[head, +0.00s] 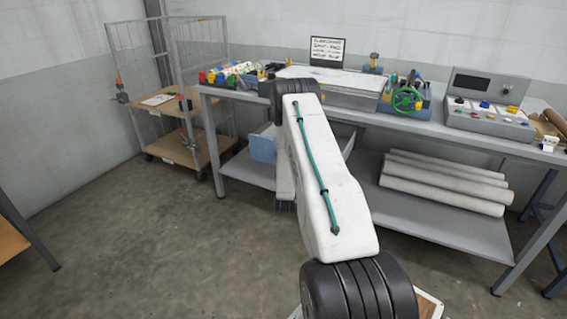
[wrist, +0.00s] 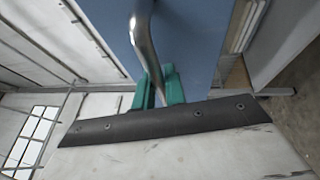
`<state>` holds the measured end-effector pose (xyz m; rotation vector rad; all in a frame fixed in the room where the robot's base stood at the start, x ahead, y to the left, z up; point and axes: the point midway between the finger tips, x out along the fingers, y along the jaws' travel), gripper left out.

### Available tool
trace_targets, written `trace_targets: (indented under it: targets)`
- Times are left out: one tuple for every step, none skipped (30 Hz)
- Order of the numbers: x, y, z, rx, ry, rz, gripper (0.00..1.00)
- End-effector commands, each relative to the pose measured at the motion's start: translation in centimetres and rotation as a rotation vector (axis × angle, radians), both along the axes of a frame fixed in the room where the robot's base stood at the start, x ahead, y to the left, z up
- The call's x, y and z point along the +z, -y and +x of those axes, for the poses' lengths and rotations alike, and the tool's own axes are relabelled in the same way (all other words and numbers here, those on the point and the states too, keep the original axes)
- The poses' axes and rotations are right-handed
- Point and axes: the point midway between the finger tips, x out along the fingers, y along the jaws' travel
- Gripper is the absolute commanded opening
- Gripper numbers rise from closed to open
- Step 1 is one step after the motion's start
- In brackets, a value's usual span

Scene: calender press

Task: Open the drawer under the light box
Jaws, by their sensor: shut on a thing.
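The light box (head: 350,76), with its pale flat top, stands on the workbench behind my arm. In the wrist view a blue drawer front (wrist: 190,35) fills the upper middle, with a curved metal handle (wrist: 143,35) on it. My gripper's teal fingers (wrist: 160,87) are closed around the lower visible end of this handle. In the head view my arm hides the gripper and handle. Part of a blue box-like face (head: 262,148) shows left of the arm, below the bench top. How far the drawer stands out I cannot tell.
A wire-sided trolley (head: 180,110) stands at the left. The floor (head: 150,245) in front is clear.

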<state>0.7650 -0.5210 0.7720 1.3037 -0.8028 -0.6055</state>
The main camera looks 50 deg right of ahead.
Motion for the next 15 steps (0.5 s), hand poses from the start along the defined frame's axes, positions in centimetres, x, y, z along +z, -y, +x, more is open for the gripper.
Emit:
trace_targets:
  targets:
    - [-0.11, 0.13, -0.24, -0.005, -0.002, 0.002, 0.00]
    - [-0.12, 0.14, -0.25, -0.005, -0.002, 0.002, 0.00]
    - [-0.12, 0.16, -0.26, -0.005, -0.002, 0.002, 0.00]
    - [-0.12, 0.17, -0.27, -0.006, -0.001, 0.002, 0.00]
    - [-0.12, 0.18, -0.27, -0.006, -0.001, 0.002, 0.00]
    - [-0.13, 0.21, -0.28, -0.006, -0.001, 0.002, 0.00]
    - [-0.13, 0.21, -0.29, -0.006, -0.001, 0.002, 0.00]
    - [-0.13, 0.21, -0.29, -0.006, -0.001, 0.002, 0.00]
    - [-0.13, 0.23, -0.29, -0.006, -0.001, 0.002, 0.15]
    - [-0.12, 0.23, -0.30, -0.006, -0.001, 0.002, 0.24]
    - [-0.12, 0.23, -0.29, -0.006, -0.001, 0.002, 0.32]
    - [-0.12, 0.21, -0.26, -0.005, -0.002, 0.002, 0.34]
    - [-0.11, 0.19, -0.24, -0.005, -0.002, 0.002, 0.34]
    - [-0.09, 0.17, -0.22, -0.004, -0.002, 0.002, 0.34]
    - [-0.08, 0.15, -0.18, -0.004, 0.000, 0.002, 0.34]
